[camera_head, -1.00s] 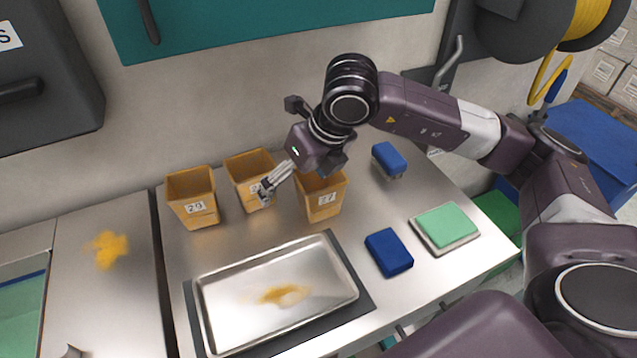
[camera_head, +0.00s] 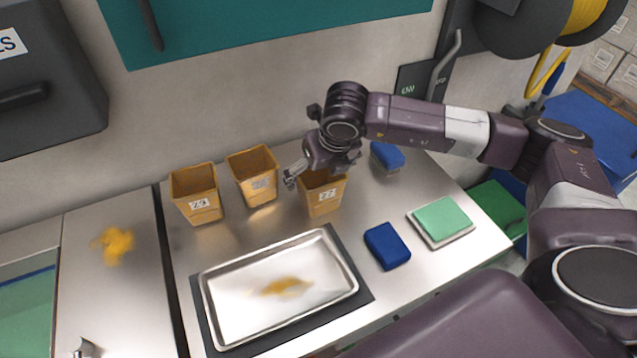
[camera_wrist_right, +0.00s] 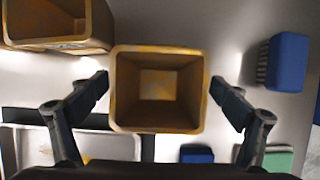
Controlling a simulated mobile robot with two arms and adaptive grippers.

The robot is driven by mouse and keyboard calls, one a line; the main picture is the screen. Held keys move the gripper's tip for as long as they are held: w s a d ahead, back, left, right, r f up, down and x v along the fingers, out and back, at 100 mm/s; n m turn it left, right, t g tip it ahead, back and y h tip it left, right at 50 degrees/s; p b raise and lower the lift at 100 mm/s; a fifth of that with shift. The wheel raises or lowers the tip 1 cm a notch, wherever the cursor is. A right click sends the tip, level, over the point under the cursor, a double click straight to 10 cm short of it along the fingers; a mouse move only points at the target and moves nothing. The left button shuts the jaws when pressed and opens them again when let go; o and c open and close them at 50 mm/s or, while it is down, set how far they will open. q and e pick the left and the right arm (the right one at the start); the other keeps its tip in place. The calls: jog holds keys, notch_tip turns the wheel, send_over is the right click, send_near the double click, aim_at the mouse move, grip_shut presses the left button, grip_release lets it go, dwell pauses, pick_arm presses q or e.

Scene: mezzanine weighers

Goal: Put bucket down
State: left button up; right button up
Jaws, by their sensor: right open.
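The yellow-brown bucket marked 27 (camera_head: 324,196) stands upright on the steel counter (camera_head: 262,222), behind the tray. My right gripper (camera_head: 320,174) is over it with its jaws open. In the right wrist view, the bucket (camera_wrist_right: 160,118) is seen from above, empty, between the two spread fingers, with a visible gap on each side. Two similar buckets, one with an unreadable label (camera_head: 256,186) and one marked 29 (camera_head: 197,206), stand to its left. My left gripper is out of view.
A metal tray (camera_head: 215,318) with a yellow-brown smear lies in front on a dark mat. A blue block (camera_head: 387,246), a green pad (camera_head: 442,219) and a blue brush (camera_head: 388,156) are to the right. A yellow spill (camera_head: 115,245) marks the left counter. The wall is close behind.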

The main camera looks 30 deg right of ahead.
jog(key=c, duration=1.5)
jog(key=shift+w, duration=0.1)
jog(key=c, duration=0.3)
jog(key=shift+r, duration=0.1)
